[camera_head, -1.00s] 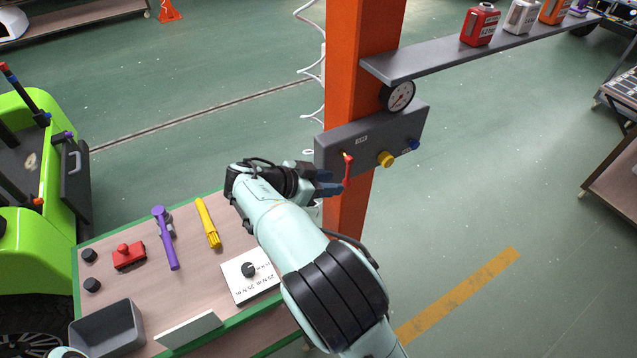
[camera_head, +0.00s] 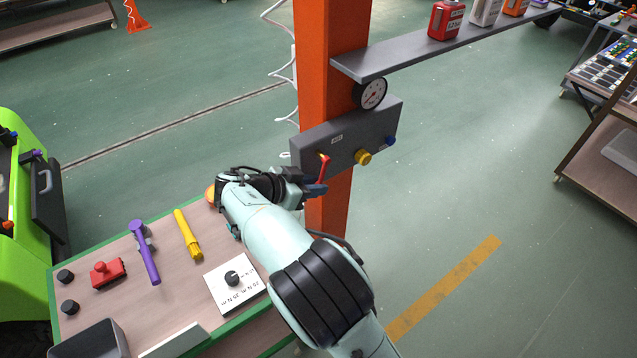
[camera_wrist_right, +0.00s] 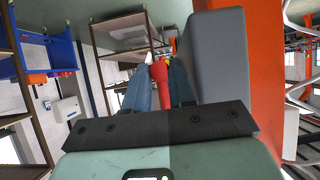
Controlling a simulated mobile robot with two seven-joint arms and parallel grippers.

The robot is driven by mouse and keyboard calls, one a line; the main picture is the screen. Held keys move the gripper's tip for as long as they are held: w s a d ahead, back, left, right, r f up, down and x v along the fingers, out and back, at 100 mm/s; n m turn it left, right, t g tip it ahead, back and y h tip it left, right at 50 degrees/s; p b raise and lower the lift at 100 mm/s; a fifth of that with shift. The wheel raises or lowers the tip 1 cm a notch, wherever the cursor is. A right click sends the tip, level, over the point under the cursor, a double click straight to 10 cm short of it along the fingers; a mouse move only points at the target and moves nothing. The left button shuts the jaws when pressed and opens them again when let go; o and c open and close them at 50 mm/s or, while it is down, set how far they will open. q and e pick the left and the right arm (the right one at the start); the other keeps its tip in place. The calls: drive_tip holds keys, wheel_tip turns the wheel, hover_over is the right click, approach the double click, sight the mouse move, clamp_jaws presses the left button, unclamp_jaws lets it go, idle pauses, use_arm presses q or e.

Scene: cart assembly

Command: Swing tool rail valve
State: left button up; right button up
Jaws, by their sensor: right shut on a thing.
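The tool rail valve is a red lever (camera_head: 323,168) at the left end of a grey panel (camera_head: 350,148) on an orange post. Its lower end points down and slightly left. My right gripper (camera_head: 317,188) is at that lower end, with its blue fingers shut on the lever. In the right wrist view, the red lever (camera_wrist_right: 160,84) stands between the two blue fingers (camera_wrist_right: 160,88), and the grey panel (camera_wrist_right: 217,60) is close on their right. My left gripper is not in view.
A yellow knob (camera_head: 363,157), a blue knob (camera_head: 390,140) and a gauge (camera_head: 371,93) are right of the lever. A shelf (camera_head: 400,59) with bottles juts out above. A green-edged bench (camera_head: 110,310) holds tools at lower left.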

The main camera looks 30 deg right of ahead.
drive_tip(key=shift+a, duration=0.3)
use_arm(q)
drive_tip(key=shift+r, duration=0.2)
use_arm(e)
drive_tip(key=shift+v, duration=1.05)
use_arm(q)
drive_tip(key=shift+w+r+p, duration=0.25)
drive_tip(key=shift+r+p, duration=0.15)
drive_tip(key=shift+p, duration=0.1)
use_arm(e)
drive_tip(key=shift+v, duration=1.05)
drive_tip(key=shift+r, duration=0.15)
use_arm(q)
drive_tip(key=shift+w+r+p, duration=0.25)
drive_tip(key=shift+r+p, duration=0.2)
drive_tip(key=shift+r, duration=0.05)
use_arm(e)
drive_tip(key=shift+a+r, duration=0.65)
drive_tip(key=shift+r, duration=0.3)
